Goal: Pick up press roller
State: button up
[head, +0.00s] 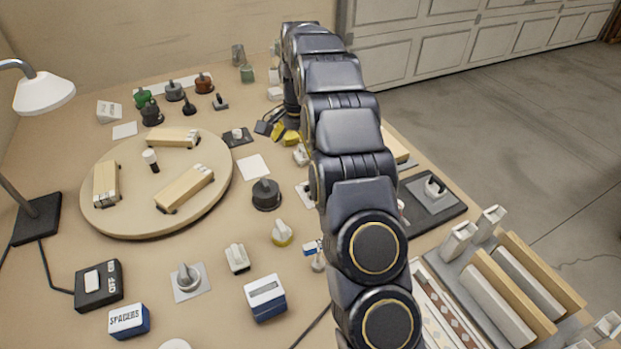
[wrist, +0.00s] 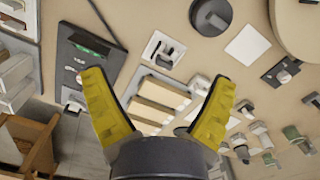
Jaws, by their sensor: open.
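My gripper (wrist: 157,80) is open in the wrist view, its two yellow fingers spread wide with nothing between the tips. In the head view, yellow parts that look like its fingers (head: 285,134) show just left of my arm, which hides much of the bench behind it. I cannot tell for certain which thing is the press roller. A small black-and-white cylinder (head: 151,160) stands on the round wooden turntable (head: 128,222). Beyond the fingers in the wrist view are a row of pale wooden blocks (wrist: 155,101) and a dark knob on a white plate (wrist: 163,50).
Several knobs and switches crowd the bench, including a black round knob (head: 266,195), a grey dial (head: 187,281) and a blue-white box (head: 265,298). A lamp (head: 43,92) stands at left. A rack of long blocks (head: 505,290) is at lower right. A white card (head: 253,167) lies flat.

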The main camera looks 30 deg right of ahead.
jog(key=w+d+f+m, duration=0.1)
jog(key=d+f, duration=0.1)
jog(key=f, duration=0.1)
jog(key=w+d+f+m, duration=0.2)
jog(key=d+f, duration=0.1)
jog(key=f, duration=0.1)
jog(key=w+d+f+m, duration=0.1)
jog(key=w+d+f, duration=0.1)
jog(key=f, duration=0.2)
jog(key=shift+d+f+m, duration=0.1)
jog(key=shift+d+m, duration=0.25)
jog(key=shift+m, duration=0.05)
notch_tip(320, 180, down, 2)
jog(key=shift+f, duration=0.2)
jog(key=f, duration=0.5)
jog(key=shift+a+f, duration=0.15)
jog(key=shift+a, duration=0.1)
jog(key=c, duration=1.2)
